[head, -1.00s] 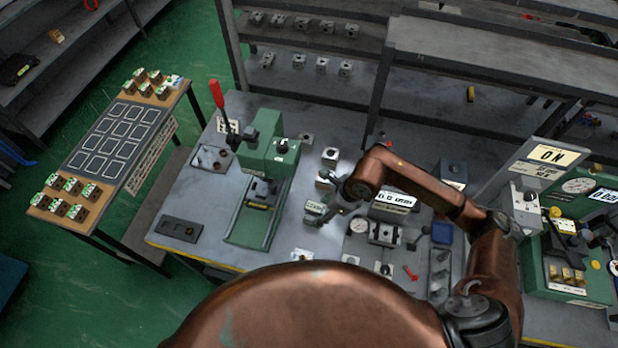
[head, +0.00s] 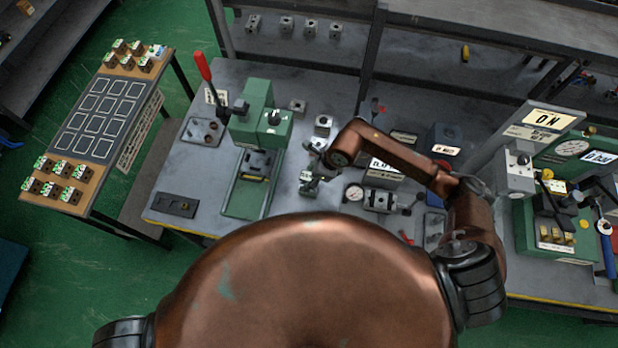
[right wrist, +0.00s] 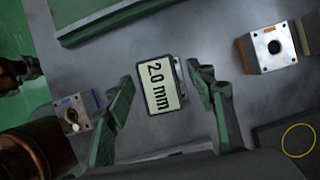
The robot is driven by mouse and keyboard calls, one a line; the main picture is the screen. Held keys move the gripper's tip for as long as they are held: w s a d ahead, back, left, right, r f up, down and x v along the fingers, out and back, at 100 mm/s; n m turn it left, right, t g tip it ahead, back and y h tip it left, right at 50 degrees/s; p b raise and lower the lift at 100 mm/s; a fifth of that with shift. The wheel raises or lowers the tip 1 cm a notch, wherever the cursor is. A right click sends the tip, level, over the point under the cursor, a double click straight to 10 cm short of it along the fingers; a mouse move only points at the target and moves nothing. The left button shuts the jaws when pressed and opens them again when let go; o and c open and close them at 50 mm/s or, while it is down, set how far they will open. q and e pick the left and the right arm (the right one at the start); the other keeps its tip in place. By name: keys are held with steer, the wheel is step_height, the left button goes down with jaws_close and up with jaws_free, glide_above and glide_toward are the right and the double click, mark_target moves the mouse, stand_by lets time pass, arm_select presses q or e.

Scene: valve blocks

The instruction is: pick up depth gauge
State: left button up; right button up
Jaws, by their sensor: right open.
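A small device with a pale label reading "2.0 mm" (right wrist: 162,86), which looks like the depth gauge, lies on the grey bench in the right wrist view. My right gripper (right wrist: 160,84) is open, with one green-padded finger on each side of it and gaps between the fingers and the device. In the head view, my right gripper (head: 310,181) is low over the bench, just right of the green press, and largely covers the device. Whether the fingertips are at the device's height is hard to tell. My left gripper is out of view.
A green press (head: 262,125) with a red lever stands left of the gripper. Metal blocks lie nearby, one at the right (right wrist: 270,48) and one at the left (right wrist: 75,112) in the wrist view. A dial gauge fixture (head: 378,199) stands to the right.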

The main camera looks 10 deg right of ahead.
steer(key=shift+c, duration=0.7)
jaws_close()
